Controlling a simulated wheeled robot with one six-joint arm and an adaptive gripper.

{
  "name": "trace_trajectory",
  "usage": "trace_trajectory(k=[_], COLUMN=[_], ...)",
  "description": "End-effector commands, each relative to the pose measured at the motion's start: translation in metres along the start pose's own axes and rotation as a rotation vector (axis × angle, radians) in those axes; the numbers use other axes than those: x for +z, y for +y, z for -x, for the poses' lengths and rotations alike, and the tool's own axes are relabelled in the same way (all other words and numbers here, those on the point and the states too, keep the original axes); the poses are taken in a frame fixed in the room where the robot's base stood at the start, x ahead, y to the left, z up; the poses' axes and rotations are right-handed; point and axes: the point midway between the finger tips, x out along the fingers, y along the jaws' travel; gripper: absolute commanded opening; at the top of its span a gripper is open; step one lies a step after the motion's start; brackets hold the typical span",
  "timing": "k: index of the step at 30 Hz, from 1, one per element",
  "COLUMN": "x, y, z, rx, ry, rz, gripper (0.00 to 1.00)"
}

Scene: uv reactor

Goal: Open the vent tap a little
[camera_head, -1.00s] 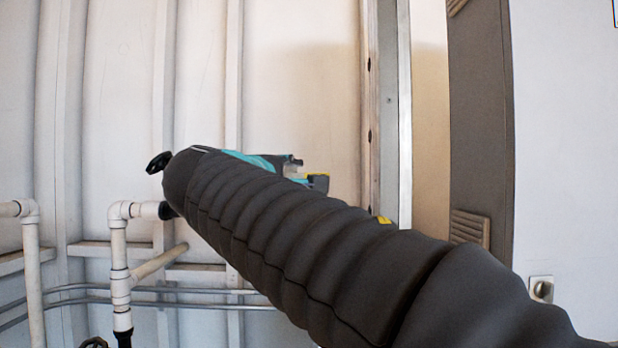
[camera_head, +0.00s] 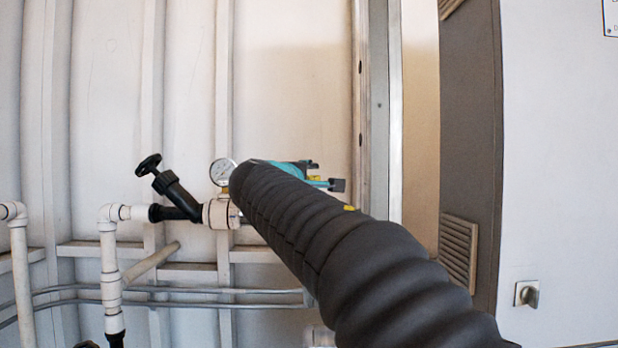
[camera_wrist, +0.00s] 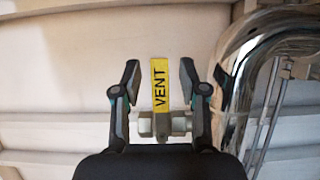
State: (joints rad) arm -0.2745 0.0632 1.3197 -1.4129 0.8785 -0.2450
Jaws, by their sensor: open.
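In the wrist view a yellow label reading VENT (camera_wrist: 159,84) shows between the two fingers of my gripper (camera_wrist: 158,80). The vent tap (camera_wrist: 163,123), a pale and metallic fitting, shows just below the label, near the base of the fingers. My gripper is open, with a finger on each side of the tap and label. Whether a finger touches the tap cannot be told. The lower part of the tap is hidden by the gripper body. In the head view my arm's dark sleeve hides the tap and most of the gripper.
A large shiny pipe (camera_wrist: 240,70) curves close along the right of my gripper. In the head view a black-handled valve (camera_head: 172,186) and a pressure gauge (camera_head: 222,171) sit on white pipework (camera_head: 109,262) left of my arm. A grey louvred panel (camera_head: 458,250) stands to the right.

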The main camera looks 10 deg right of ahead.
Motion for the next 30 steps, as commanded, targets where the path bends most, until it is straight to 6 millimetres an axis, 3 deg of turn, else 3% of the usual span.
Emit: trace_trajectory(k=[9, 14, 23, 30], x=[0.0, 0.0, 0.0, -0.002], y=[0.0, 0.0, 0.0, 0.014], z=[-0.002, -0.002, -0.002, -0.001], rx=[0.0, 0.0, 0.007, 0.105], ry=[0.0, 0.0, 0.001, 0.001], rz=[0.0, 0.0, 0.017, 0.252], gripper=[0.4, 0.0, 0.0, 0.0])
